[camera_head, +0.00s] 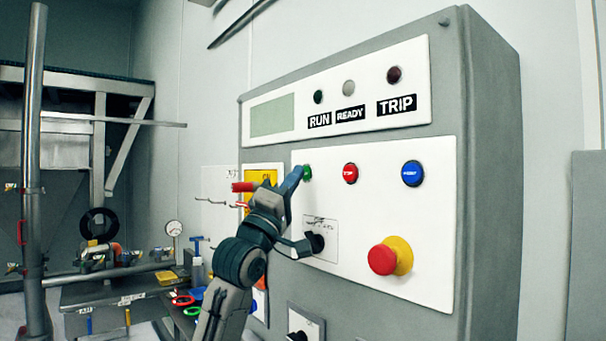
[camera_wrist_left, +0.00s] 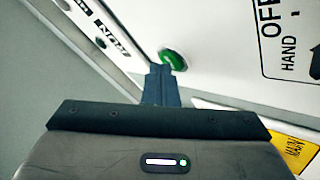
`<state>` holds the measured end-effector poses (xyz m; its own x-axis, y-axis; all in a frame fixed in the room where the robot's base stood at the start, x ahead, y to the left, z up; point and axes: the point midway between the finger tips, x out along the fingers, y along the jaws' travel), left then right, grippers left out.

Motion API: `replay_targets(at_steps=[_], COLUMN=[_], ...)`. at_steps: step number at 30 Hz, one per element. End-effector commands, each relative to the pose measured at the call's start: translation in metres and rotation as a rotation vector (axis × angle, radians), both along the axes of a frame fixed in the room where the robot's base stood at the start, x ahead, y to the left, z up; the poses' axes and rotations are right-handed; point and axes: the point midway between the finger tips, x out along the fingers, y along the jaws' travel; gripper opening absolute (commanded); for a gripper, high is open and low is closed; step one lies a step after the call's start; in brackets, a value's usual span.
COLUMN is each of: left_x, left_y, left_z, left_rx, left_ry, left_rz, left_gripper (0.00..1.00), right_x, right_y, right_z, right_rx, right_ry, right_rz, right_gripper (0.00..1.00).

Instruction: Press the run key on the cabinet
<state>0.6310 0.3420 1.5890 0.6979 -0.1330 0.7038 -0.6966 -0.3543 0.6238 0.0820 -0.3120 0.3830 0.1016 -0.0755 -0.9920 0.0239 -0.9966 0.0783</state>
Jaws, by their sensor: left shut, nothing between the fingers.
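The grey cabinet (camera_head: 485,190) fills the right half of the head view. Its white key panel (camera_head: 360,225) carries a green key (camera_head: 307,173) at the upper left, the run key by its colour. My left gripper (camera_head: 297,178) is shut and empty, its tips at the green key. In the left wrist view, the shut fingertips (camera_wrist_left: 160,72) lie just beside the green key (camera_wrist_left: 174,59), partly over its edge. I cannot tell whether they touch it or press it. My right gripper is not in view.
A red key (camera_head: 350,173) and a blue key (camera_head: 412,173) sit right of the green one. A red mushroom button (camera_head: 383,259) on a yellow collar and a black selector knob (camera_head: 316,243) stick out below. RUN, READY and TRIP lamps are above. A cluttered bench (camera_head: 130,290) stands left.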

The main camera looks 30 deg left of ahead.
Motion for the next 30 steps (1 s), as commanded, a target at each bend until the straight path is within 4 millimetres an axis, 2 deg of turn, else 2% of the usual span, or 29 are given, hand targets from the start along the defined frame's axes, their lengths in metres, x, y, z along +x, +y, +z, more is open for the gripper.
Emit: replay_targets(at_steps=[9,21,30], left_x=[-0.013,-0.017,-0.043], left_y=[0.005,0.007,0.018], left_z=[-0.003,-0.002,-0.004], left_rx=[0.001,0.001,0.002], left_ry=[0.0,0.0,-0.003], left_rz=[0.001,0.001,0.003], left_gripper=[0.0,0.0,0.0], right_x=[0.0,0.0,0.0], right_y=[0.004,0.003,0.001], right_z=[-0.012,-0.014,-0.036], right_rx=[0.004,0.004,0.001], right_ry=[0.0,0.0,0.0], right_rz=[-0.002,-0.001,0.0], right_gripper=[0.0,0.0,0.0])
